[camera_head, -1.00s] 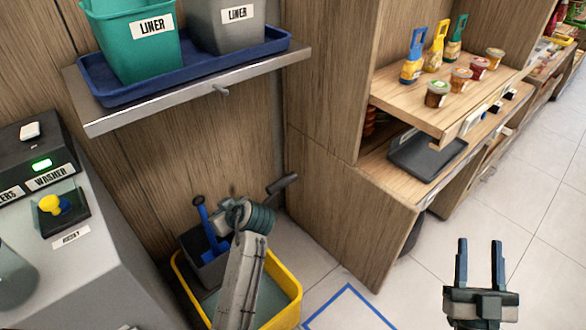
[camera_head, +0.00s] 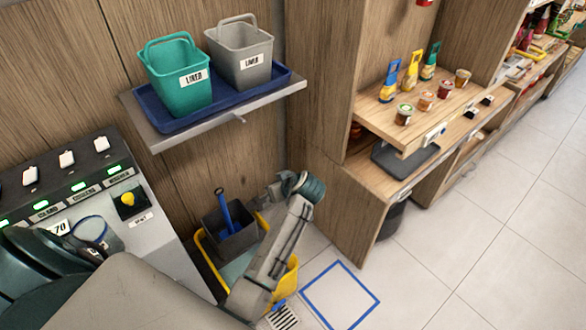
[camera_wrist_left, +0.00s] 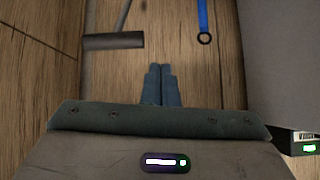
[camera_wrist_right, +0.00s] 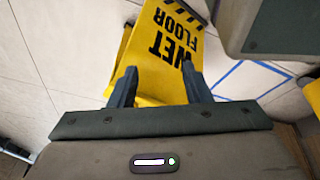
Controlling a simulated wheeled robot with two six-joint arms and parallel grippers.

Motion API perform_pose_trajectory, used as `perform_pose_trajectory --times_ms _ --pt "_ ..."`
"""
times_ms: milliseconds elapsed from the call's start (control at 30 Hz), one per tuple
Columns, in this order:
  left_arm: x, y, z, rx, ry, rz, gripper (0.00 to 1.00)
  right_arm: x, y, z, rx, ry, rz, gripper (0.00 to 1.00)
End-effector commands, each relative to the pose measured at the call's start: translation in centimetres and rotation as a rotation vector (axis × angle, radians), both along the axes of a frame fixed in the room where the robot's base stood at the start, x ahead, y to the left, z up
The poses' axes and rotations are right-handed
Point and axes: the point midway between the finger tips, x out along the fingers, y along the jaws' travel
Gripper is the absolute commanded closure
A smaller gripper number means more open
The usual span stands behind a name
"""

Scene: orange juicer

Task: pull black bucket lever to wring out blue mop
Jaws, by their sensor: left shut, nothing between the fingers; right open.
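A yellow mop bucket (camera_head: 292,278) with a dark grey wringer box (camera_head: 211,222) stands on the floor in the head view. The blue mop handle (camera_head: 225,210) rises from the wringer; its lower part is hidden. In the left wrist view, the black lever (camera_wrist_left: 112,41) is left of and apart from my left gripper (camera_wrist_left: 162,85), which is shut and empty. The mop handle's ringed end (camera_wrist_left: 203,37) is to the gripper's right. I cannot make out the lever behind my left arm in the head view. My right gripper (camera_wrist_right: 160,85) is open, in front of a yellow wet-floor sign (camera_wrist_right: 170,45).
A wooden shelf unit (camera_head: 345,205) stands right of the bucket. A metal wall shelf (camera_head: 165,142) holds a blue tray (camera_head: 285,85) with two liner buckets above. A control machine (camera_head: 150,240) is at left. A blue floor square (camera_head: 340,290) and open floor lie right.

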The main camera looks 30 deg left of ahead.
Motion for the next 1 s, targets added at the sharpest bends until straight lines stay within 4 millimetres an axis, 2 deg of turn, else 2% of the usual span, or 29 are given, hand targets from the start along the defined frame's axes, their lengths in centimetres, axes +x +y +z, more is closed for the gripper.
perform_pose_trajectory --times_ms 33,200,300,400,600,1000 --pt "1.3 -0.1 1.0 0.009 -0.019 0.021 1.0 -2.1 -0.1 -1.1 0.0 0.036 -0.004 0.56" --pt "4.2 -0.3 2.9 0.037 -0.079 0.081 1.0 -7.7 -0.3 -3.8 0.0 0.119 -0.013 0.56" --pt "5.3 -0.4 3.7 0.049 -0.102 0.102 1.0 -10.0 -0.4 -4.7 0.0 0.152 -0.016 0.56" --pt "5.9 -0.5 4.2 0.056 -0.118 0.115 1.0 -11.3 -0.4 -5.1 0.0 0.17 -0.018 0.56" --pt "6.2 -0.5 4.4 0.06 -0.126 0.123 1.0 -12.1 -0.4 -5.4 0.0 0.18 -0.019 0.56" --pt "6.0 -0.7 3.7 0.06 -0.125 0.125 1.0 -11.6 -0.4 -5.5 -0.001 0.178 -0.019 0.56"
